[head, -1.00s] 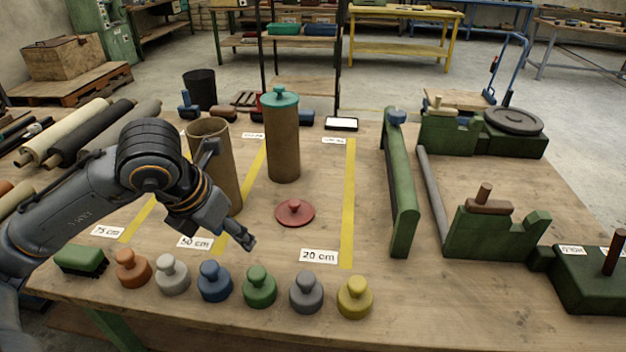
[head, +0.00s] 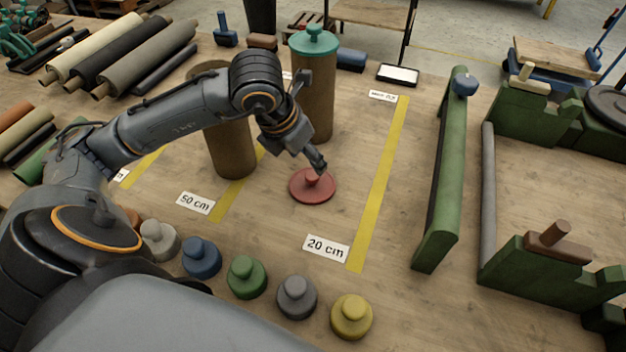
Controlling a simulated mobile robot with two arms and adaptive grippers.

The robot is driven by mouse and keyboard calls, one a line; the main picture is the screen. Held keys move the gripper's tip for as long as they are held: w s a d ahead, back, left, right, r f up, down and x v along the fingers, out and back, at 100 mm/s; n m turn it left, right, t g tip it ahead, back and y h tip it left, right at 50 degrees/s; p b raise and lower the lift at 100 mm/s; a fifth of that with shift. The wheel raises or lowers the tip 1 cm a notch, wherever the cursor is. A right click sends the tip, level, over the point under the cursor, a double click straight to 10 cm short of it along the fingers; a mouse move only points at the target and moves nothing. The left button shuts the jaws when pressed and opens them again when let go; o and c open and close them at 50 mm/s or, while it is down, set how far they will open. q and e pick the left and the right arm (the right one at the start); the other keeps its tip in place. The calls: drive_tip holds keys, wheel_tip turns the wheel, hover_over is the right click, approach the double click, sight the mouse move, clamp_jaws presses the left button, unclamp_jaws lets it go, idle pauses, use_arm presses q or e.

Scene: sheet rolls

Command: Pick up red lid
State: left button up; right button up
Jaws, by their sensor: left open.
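The red lid (head: 309,190) is a flat disc with a small knob, lying on the table between the two yellow lines. My left gripper (head: 318,164) comes in from the upper left, with its fingertips right at the lid's knob and partly covering it. The gripper is open; I cannot tell whether the fingers touch the knob. My right gripper is out of view.
A brown tube with a teal lid (head: 315,95) stands just behind the red lid, and another brown tube (head: 233,150) stands to its left. Several knobbed weights, including a yellow one (head: 351,316), line the front. A green rail (head: 444,175) stands at right.

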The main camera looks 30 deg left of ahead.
sight(312, 175)
use_arm(q)
drive_tip(key=shift+x, duration=0.9)
drive_tip(key=shift+s+a+p+x, duration=0.15)
drive_tip(key=shift+s+p+x, duration=0.05)
drive_tip(key=shift+x, duration=1.1)
drive_tip(key=shift+s+a+p+x, duration=0.15)
drive_tip(key=shift+x, duration=1.15)
drive_tip(key=shift+f, duration=0.1)
drive_tip(key=c, duration=1.1)
